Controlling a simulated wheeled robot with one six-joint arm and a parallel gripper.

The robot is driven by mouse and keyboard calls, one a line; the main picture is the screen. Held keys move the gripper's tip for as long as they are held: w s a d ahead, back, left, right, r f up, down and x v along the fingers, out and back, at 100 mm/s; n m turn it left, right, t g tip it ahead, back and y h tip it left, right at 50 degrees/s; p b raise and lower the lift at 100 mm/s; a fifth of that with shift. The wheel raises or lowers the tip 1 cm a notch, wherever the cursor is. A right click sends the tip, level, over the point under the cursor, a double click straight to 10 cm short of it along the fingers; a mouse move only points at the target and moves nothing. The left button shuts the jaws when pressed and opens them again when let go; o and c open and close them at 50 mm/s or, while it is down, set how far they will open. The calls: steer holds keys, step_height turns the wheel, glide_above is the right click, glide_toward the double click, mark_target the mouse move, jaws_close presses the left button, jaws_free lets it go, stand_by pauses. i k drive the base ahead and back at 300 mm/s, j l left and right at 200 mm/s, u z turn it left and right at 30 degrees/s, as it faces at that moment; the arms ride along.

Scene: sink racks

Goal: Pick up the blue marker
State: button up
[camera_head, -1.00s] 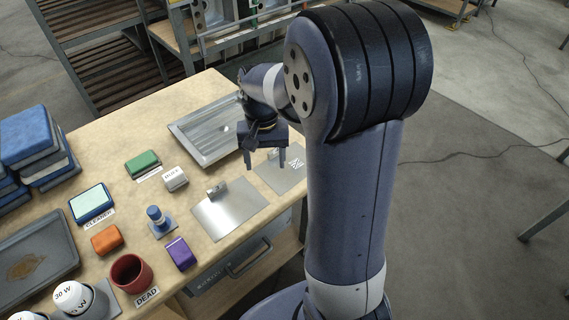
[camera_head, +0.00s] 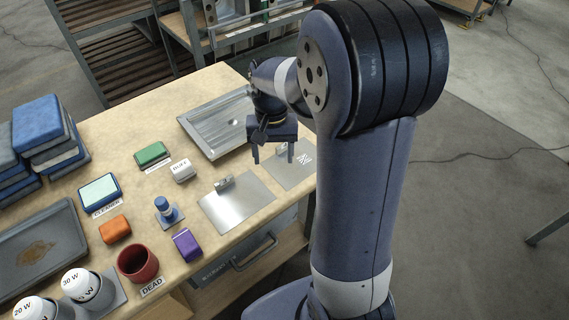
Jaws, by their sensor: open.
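A short blue upright piece with a pale band (camera_head: 163,206) stands in a small blue-grey base on the table, between the orange block and the steel plate. It looks like the blue marker, but it is too small to be sure. My gripper (camera_head: 273,160) points down above the table's right side, near the metal tray and the small plate with a printed pattern. Its two fingers are apart with nothing seen between them. It is well to the right of the blue piece and apart from it.
Around the blue piece are an orange block (camera_head: 115,229), a purple block (camera_head: 187,245), a red cup (camera_head: 138,262) and a white block (camera_head: 182,170). A steel plate (camera_head: 240,206) with a small upright bracket lies between it and my gripper. A green block (camera_head: 153,153) lies behind.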

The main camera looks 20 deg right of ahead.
mark_target(161, 202)
steer(key=i+u, duration=0.1)
steer(key=u, duration=0.35)
steer(key=i+l+u, duration=0.1)
steer(key=u, duration=0.35)
steer(key=i+l+u, duration=0.1)
steer(key=u, duration=0.35)
